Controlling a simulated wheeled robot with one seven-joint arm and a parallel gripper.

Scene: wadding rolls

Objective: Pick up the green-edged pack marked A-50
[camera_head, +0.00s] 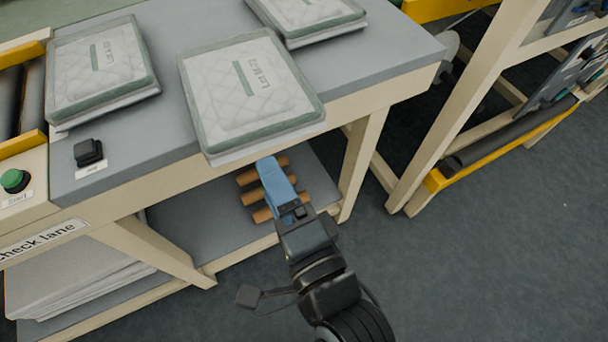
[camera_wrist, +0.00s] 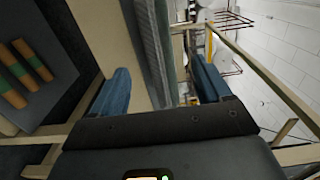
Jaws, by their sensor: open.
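Three white quilted packs with green-grey edges lie on the grey tabletop in the head view: a left pack (camera_head: 100,70), a middle pack (camera_head: 235,105) and a back pack (camera_head: 305,15). The middle pack overhangs the table's front edge. My gripper (camera_head: 272,170), with blue fingers, is just below and in front of that overhang. In the wrist view my gripper (camera_wrist: 160,88) is open and empty, with a layered pack edge (camera_wrist: 152,40) beyond and between the fingers.
The table (camera_head: 400,55) has a pale wooden front edge and legs. Orange-brown rolls (camera_head: 262,214) lie on its lower shelf, behind my gripper. A black block (camera_head: 88,152) and a green button (camera_head: 14,180) are at left. A rack (camera_head: 470,120) stands right; floor between is clear.

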